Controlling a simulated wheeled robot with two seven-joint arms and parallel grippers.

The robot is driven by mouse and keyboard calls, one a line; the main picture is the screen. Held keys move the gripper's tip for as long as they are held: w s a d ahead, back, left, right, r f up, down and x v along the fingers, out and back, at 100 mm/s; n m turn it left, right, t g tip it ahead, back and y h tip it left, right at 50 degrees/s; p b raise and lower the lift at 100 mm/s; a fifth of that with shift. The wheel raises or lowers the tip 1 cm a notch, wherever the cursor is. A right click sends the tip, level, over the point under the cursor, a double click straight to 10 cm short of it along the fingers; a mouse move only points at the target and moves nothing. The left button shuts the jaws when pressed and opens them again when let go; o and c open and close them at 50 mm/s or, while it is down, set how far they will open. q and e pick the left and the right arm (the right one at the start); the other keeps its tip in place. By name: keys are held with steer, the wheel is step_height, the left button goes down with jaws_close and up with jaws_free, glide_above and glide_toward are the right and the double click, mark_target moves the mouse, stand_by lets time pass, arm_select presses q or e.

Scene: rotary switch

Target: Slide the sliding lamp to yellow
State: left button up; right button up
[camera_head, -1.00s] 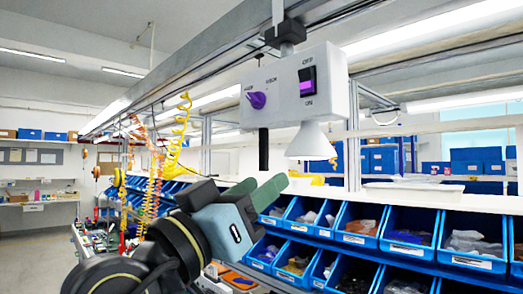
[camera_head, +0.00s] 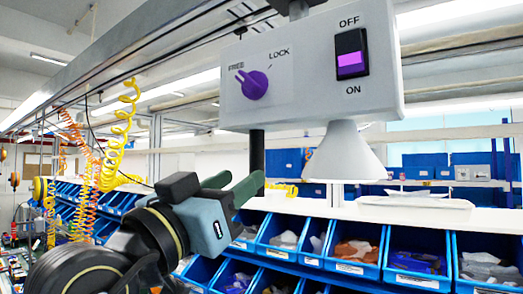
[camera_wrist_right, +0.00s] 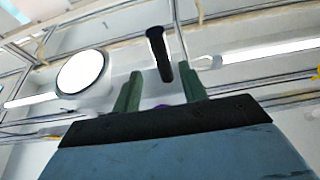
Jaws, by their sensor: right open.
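The sliding lamp is a light grey box (camera_head: 307,75) hanging from the overhead rail, with a white cone shade (camera_head: 345,152) below. Its purple knob (camera_head: 254,85) has its prongs toward FREE, and a purple-black rocker switch (camera_head: 351,54) sits between OFF and ON. A black handle (camera_head: 257,150) hangs under the box's left part. In the wrist view the handle (camera_wrist_right: 160,55) shows beyond and between the fingers (camera_wrist_right: 162,88), with the lit lamp disc (camera_wrist_right: 80,72) at left. I see no contact.
Blue bins (camera_head: 357,252) with parts line the shelf below. A white tray (camera_head: 413,207) lies on the ledge behind the lamp. Yellow coiled hose (camera_head: 120,135) and orange coiled hose (camera_head: 82,165) hang at left. The overhead rail (camera_head: 150,50) runs away to the left.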

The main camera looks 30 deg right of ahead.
mark_target(252, 167)
steer(key=p+x, duration=0.1)
steer(key=x, duration=0.3)
steer(key=shift+w+r, duration=0.1)
steer(key=shift+w, duration=0.1)
steer(key=p+x, duration=0.1)
steer(key=x, duration=0.2)
steer(key=shift+d+p, duration=0.2)
steer(key=shift+p, duration=0.2)
steer(key=shift+w+d, duration=0.2)
steer(key=shift+d, duration=0.1)
steer(key=shift+c, duration=0.2)
arm_select(q)
steer(key=r, duration=0.1)
steer(key=w+r, duration=0.2)
steer(key=shift+d+r, duration=0.1)
steer(key=shift+r, duration=0.3)
arm_select(e)
jaws_close()
